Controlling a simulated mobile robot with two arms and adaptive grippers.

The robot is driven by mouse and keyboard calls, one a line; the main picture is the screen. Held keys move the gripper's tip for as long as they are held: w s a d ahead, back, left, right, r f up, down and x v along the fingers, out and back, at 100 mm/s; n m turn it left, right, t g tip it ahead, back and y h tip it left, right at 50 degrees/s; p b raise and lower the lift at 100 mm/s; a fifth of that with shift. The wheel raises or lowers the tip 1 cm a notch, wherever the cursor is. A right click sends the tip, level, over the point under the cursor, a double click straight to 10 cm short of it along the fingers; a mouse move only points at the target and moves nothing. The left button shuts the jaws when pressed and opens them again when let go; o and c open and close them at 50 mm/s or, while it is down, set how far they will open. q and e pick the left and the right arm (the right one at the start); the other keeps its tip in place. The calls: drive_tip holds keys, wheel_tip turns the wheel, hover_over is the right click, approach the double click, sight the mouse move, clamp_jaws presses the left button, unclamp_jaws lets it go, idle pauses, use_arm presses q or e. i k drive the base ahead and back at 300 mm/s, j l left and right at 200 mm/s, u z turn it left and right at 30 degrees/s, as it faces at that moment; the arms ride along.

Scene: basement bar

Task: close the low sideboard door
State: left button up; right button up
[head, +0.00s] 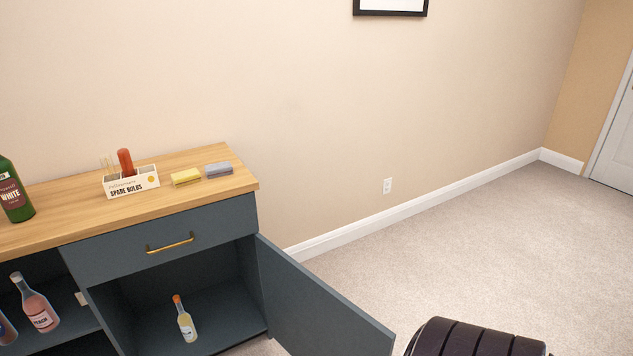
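The low sideboard (130,230) stands against the wall at the left of the head view, dark blue-grey with a wooden top. Its door (318,308) is hinged at the right side of the compartment and stands wide open, swung out toward the lower right. The compartment behind it is exposed, with a small bottle (186,322) with an orange cap inside. The drawer above, with a brass handle (170,243), is shut. The door's outer face and any handle on it are hidden. Neither gripper shows in the head view.
A green bottle (13,192), a spare bulbs box (131,182), a yellow sponge (186,177) and a grey block (218,169) stand on the top. A pink bottle (38,307) is in the left open shelf. A black ribbed part of mine is at the bottom right. Carpet (480,245) beyond is clear.

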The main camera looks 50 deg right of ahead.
sight(306, 315)
drive_tip(key=k+l, duration=0.1)
drive_tip(key=l, duration=0.3)
drive_tip(key=k+l, duration=0.1)
drive_tip(key=l, duration=0.3)
drive_tip(key=k+l+u, duration=0.1)
drive_tip(key=l, duration=0.3)
drive_tip(key=k+l, duration=0.1)
drive_tip(key=l, duration=0.3)
drive_tip(key=k+l, duration=0.15)
drive_tip(key=l, duration=0.25)
drive_tip(key=k+l+u, duration=0.1)
drive_tip(key=l, duration=0.3)
drive_tip(key=k+l, duration=0.1)
drive_tip(key=l, duration=0.3)
